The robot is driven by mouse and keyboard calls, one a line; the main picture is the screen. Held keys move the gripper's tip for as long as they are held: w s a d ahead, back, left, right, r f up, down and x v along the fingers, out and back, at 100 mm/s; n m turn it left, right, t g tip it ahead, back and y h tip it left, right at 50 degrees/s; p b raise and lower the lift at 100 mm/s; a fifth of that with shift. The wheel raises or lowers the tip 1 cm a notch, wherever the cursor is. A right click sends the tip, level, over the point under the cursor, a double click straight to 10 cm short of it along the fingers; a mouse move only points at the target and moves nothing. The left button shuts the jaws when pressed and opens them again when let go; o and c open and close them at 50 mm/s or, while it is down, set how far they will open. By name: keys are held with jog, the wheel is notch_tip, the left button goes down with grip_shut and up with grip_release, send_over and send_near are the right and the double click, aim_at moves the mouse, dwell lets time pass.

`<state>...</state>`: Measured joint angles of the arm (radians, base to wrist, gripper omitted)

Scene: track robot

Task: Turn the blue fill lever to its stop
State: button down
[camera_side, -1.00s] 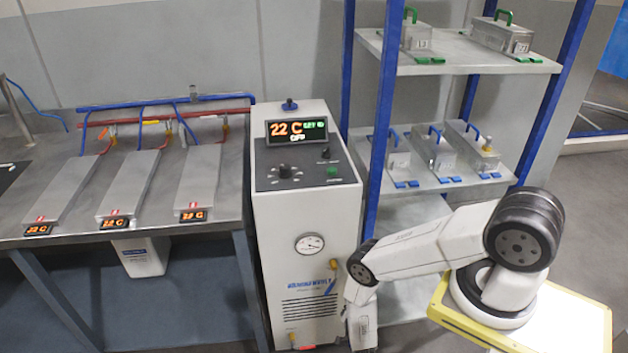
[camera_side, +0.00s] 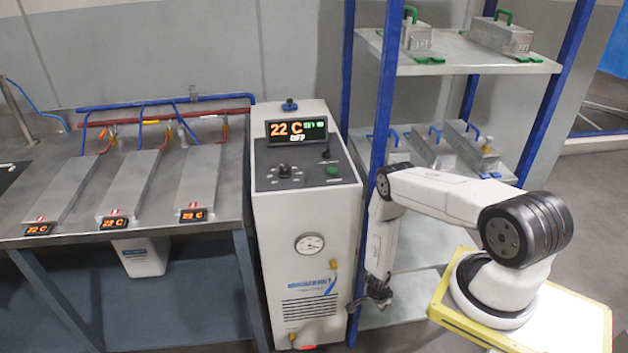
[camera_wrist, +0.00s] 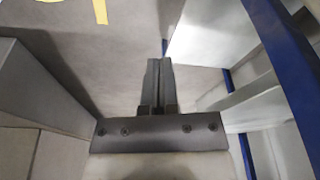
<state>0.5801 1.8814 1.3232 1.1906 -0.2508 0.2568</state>
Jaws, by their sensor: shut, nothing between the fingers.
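The blue fill lever (camera_side: 330,287) is a small blue handle low on the front right of the white chiller cabinet (camera_side: 300,220). It slants, its upper end to the right, just below a brass fitting (camera_side: 333,265). My gripper (camera_side: 357,307) is to the right of the lever, by the cabinet's lower right edge, and apart from the lever. Its fingers are shut and empty. In the wrist view the shut fingers (camera_wrist: 158,75) point over bare grey floor; the lever is not seen there.
A rack with blue posts (camera_side: 372,150) and grey shelves stands close to the right of the cabinet, behind my arm. A second brass fitting (camera_side: 292,337) is at the cabinet's bottom. A bench (camera_side: 120,215) with several metal plates is on the left.

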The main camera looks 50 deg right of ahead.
jog(key=w+r+m+t+y, duration=0.5)
jog(key=r+m+t+y, duration=0.1)
jog(key=r, duration=0.6)
jog(key=shift+d+t+y, duration=0.3)
jog(key=shift+d+y, duration=0.05)
jog(key=shift+y, duration=0.25)
jog(key=shift+w+f, duration=0.1)
jog(key=w+a+f, duration=0.5)
jog(key=w+f, duration=0.1)
jog(key=w, duration=0.1)
jog(key=shift+w+a+f, duration=0.15)
jog(key=shift+w+a, duration=0.1)
jog(key=shift+a, duration=0.15)
